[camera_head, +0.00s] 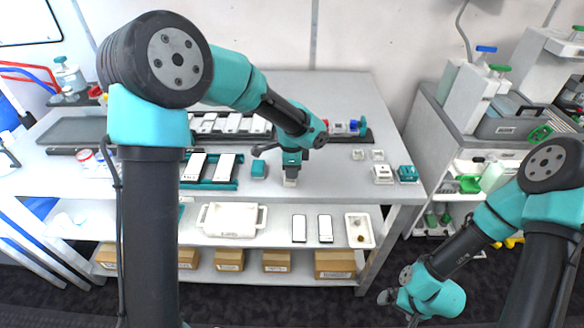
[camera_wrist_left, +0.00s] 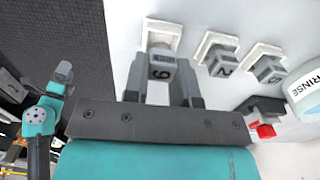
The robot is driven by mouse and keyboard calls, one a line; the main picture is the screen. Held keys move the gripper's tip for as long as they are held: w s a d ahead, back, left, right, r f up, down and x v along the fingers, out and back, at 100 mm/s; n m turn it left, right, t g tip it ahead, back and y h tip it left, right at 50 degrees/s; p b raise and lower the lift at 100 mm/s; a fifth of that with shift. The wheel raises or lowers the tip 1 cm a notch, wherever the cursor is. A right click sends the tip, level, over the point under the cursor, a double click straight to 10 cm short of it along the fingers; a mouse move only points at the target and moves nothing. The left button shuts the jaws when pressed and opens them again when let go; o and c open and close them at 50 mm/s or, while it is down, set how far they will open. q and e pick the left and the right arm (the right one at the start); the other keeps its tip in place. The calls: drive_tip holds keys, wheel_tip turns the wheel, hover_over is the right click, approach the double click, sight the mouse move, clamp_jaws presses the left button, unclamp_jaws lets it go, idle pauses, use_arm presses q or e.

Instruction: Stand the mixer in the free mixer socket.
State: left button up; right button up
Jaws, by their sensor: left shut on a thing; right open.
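My left gripper (camera_head: 290,181) points down over the front of the table. In the left wrist view its grey fingers (camera_wrist_left: 164,88) are shut on a grey block (camera_wrist_left: 162,72) with a numeral that reads as 6 or 9. A white square part (camera_wrist_left: 162,34) shows just beyond this block; I cannot tell whether they are joined. I also cannot tell for certain that the block is the mixer. Two similar white squares with grey numbered blocks (camera_wrist_left: 222,62) (camera_wrist_left: 268,67) stand beside it. The free mixer socket cannot be made out. My right gripper (camera_head: 398,306) is empty, off the table's front right.
Bare table lies right of the gripper.

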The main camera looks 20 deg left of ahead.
use_arm(q)
drive_tip(key=shift+f, duration=0.7)
drive_tip(key=o, duration=1)
drive_tip(key=shift+o, duration=0.3)
drive_tip(key=o, duration=0.3)
drive_tip(key=shift+r, duration=4.05)
